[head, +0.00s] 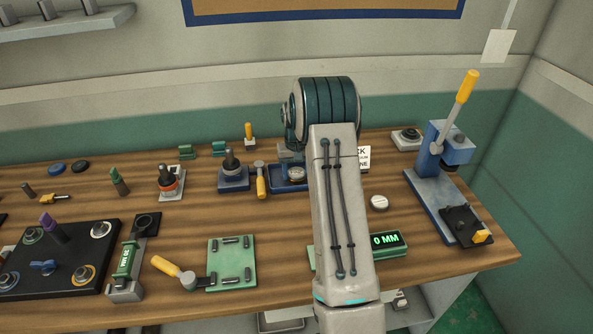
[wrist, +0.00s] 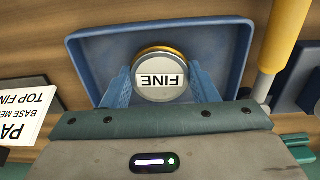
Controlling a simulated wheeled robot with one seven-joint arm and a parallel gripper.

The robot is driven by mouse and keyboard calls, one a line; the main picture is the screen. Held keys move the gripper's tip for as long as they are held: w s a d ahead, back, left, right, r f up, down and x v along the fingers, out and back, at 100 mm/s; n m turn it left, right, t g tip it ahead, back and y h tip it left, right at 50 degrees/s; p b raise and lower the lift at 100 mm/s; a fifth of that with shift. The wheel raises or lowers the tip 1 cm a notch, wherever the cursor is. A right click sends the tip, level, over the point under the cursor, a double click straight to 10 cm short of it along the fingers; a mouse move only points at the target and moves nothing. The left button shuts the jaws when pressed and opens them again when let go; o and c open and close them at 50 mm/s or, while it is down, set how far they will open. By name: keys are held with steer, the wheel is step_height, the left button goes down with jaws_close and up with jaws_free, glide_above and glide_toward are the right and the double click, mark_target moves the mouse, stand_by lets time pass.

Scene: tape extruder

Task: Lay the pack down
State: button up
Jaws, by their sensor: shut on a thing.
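The pack (wrist: 160,76) is a short round piece with a pale top marked FINE and a gold rim lower down. My gripper (wrist: 158,88) is shut on it, one blue finger on each side. The blue tray (wrist: 90,55) lies under and around the pack in the wrist view. In the head view the pack (head: 297,174) shows just left of my arm, over the tray (head: 288,187). I cannot tell whether the pack touches the tray floor. My arm hides the tray's right part in the head view.
A card (head: 364,158) reading PACK, base and top FINE, stands right of the tray. A yellow-handled tool (head: 261,182) lies close on the left. A round disc (head: 379,203), a display (head: 387,243) and a lever press (head: 446,170) are to the right.

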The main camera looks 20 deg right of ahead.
steer(key=o, duration=1.4)
steer(key=shift+c, duration=0.2)
steer(key=shift+r, duration=0.15)
step_height(320, 180, up, 14)
steer(key=b, duration=0.1)
steer(key=shift+f, duration=0.2)
